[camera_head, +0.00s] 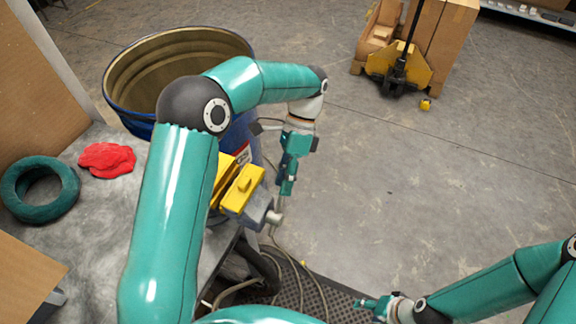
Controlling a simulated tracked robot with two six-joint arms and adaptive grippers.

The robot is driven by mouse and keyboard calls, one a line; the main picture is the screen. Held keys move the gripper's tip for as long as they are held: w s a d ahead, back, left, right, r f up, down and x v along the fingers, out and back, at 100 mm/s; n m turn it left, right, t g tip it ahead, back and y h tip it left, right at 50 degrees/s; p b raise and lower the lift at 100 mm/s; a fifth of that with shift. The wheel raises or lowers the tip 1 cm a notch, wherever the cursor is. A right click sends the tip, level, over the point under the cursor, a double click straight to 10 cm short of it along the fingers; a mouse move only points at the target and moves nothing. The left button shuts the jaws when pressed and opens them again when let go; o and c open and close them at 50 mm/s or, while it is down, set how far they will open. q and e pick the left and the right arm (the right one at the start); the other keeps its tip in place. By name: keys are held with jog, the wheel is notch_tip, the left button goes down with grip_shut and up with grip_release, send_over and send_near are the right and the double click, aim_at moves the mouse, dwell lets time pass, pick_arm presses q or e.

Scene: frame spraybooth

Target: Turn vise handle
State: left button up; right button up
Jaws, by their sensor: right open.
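The vise (242,188), with yellow jaws and a grey body, sits at the right edge of the workbench. Its round grey end and the handle (275,216) face right, over the floor. My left arm reaches over the bench, and my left gripper (288,182) points down just above the handle. The fingers look close together near the upper end of the handle bar; I cannot tell whether they touch or grip it. My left arm hides part of the vise. My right gripper (366,304) is low at the bottom, open, away from the vise.
The grey bench (95,215) holds a dark green ring (40,210) and a red cloth (107,160). A blue drum (128,112) stands behind it. Cables (300,275) and a black mat lie below. A yellow pallet jack (398,68) with boxes stands far off.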

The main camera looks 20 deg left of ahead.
pick_arm(q)
jog(key=v, duration=0.7)
jog(key=shift+f, duration=0.1)
